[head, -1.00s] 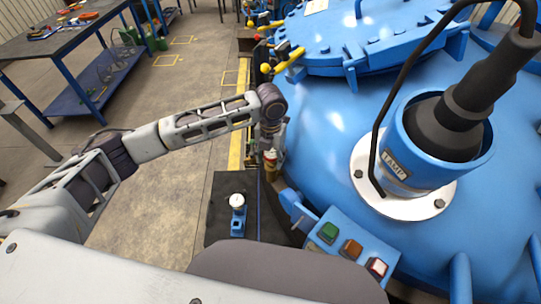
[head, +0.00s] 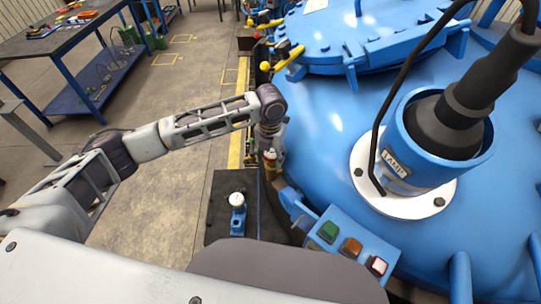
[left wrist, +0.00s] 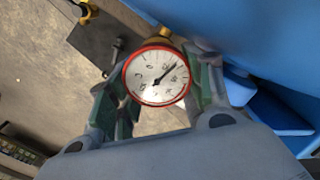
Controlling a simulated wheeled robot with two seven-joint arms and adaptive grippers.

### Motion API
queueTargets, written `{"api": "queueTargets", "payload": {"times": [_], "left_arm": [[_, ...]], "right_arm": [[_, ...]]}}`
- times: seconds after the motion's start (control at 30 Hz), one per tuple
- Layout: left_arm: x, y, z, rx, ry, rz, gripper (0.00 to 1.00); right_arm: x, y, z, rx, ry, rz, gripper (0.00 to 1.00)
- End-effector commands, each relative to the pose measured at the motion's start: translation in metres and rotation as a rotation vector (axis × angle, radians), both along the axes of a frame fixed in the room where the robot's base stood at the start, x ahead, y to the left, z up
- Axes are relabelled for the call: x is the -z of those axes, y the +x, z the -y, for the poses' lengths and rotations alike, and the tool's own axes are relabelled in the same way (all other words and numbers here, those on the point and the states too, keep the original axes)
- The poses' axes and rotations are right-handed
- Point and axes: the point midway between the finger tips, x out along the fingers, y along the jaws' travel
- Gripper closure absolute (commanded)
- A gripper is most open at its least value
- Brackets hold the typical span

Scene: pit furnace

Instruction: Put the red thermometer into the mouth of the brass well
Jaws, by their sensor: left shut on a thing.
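The red thermometer (left wrist: 157,77), a round white dial with a red rim, sits between the fingers of my left gripper (left wrist: 158,88). The gripper is shut on it, with green pads on both sides. In the head view my left gripper (head: 270,140) points down beside the blue furnace. The brass well (head: 270,171) shows just below the fingers there, and brass also shows behind the dial's upper edge in the left wrist view (left wrist: 175,40). The thermometer's stem is hidden behind the dial, so I cannot tell whether it is inside the well. My right gripper is out of view.
A small blue stand with a white-topped piece (head: 237,212) is on a dark shelf (head: 219,190) near the well. A button box (head: 350,247) and the lamp housing (head: 420,160) are to the right on the furnace (head: 325,110). A workbench (head: 60,40) is far left.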

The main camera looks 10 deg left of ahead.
Motion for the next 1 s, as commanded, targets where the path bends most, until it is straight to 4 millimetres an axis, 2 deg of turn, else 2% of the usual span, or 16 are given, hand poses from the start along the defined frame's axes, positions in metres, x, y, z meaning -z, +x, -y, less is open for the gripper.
{"api": "queueTargets", "payload": {"times": [1.0], "left_arm": [[0.0092, 0.0, 0.0002, 0.0, -0.001, 0.0, 0.74]], "right_arm": [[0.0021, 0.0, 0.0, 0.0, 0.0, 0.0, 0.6]]}}
